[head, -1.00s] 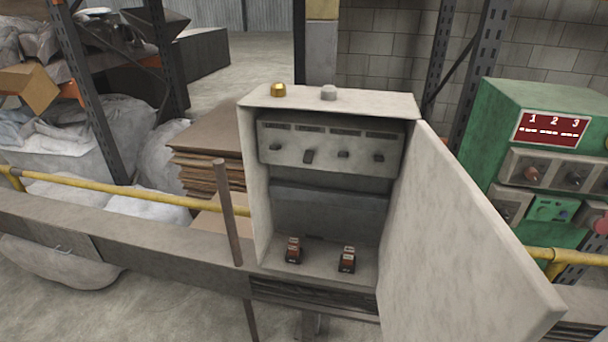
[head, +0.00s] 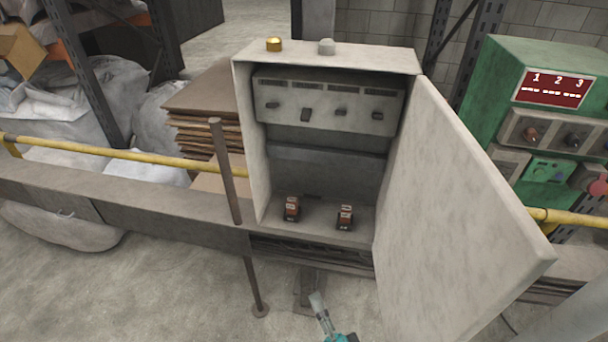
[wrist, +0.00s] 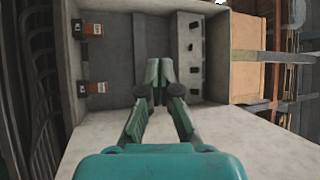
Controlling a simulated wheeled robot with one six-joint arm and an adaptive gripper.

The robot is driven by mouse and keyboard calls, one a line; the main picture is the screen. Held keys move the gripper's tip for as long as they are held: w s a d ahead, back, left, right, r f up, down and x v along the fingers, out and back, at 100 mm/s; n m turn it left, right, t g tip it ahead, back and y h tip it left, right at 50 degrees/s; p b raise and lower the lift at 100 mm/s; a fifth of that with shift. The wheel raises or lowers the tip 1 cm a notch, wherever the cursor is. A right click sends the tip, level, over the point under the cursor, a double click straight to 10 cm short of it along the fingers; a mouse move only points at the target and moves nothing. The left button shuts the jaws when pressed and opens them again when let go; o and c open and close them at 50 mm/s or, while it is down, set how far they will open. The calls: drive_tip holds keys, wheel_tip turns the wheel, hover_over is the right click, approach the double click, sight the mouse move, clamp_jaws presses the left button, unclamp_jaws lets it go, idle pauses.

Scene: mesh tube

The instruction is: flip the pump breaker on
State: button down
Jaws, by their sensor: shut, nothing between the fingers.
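An open grey breaker cabinet (head: 252,150) stands in the middle of the head view. Its upper panel (head: 325,122) carries a row of several dark switches; the second from left (head: 305,115) looks bigger and sits differently from its neighbours. The labels above them are unreadable, so I cannot tell which is the pump breaker. The panel also shows in the wrist view (wrist: 185,42), turned sideways. My gripper (head: 317,298) is below and in front of the cabinet in the head view. In the wrist view its fingers (wrist: 160,66) are shut and empty, pointing into the cabinet, apart from the switches.
The cabinet door (head: 455,200) hangs open to the right. Two red-and-black blocks (head: 291,208) (head: 344,217) sit on the cabinet floor. A brown post (head: 226,170) and a yellow rail (head: 120,154) are at left, a green control box (head: 500,75) at right. The cabinet's middle is clear.

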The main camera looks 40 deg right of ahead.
sight(306, 115)
drive_tip(key=w+d+r+m+g+h, duration=0.1)
drive_tip(key=w+d+r+m+h, duration=0.3)
drive_tip(key=w+m, duration=0.4)
drive_tip(key=w+d+r+m+g+h, duration=0.2)
drive_tip(key=w+d+r+m+h, duration=0.2)
drive_tip(key=w+m, duration=0.4)
drive_tip(key=w+d+r+m+g+h, duration=0.2)
drive_tip(key=w+d+r+m+h, duration=0.2)
drive_tip(key=m, duration=0.8)
drive_tip(key=w+d+h, duration=0.2)
drive_tip(key=w, duration=0.2)
drive_tip(key=shift+w+d+r, duration=0.15)
drive_tip(key=shift+d+r, duration=0.1)
drive_tip(key=w+d+r, duration=0.4)
drive_tip(key=d+r, duration=0.1)
drive_tip(key=r, duration=0.4)
drive_tip(key=shift+r, duration=0.25)
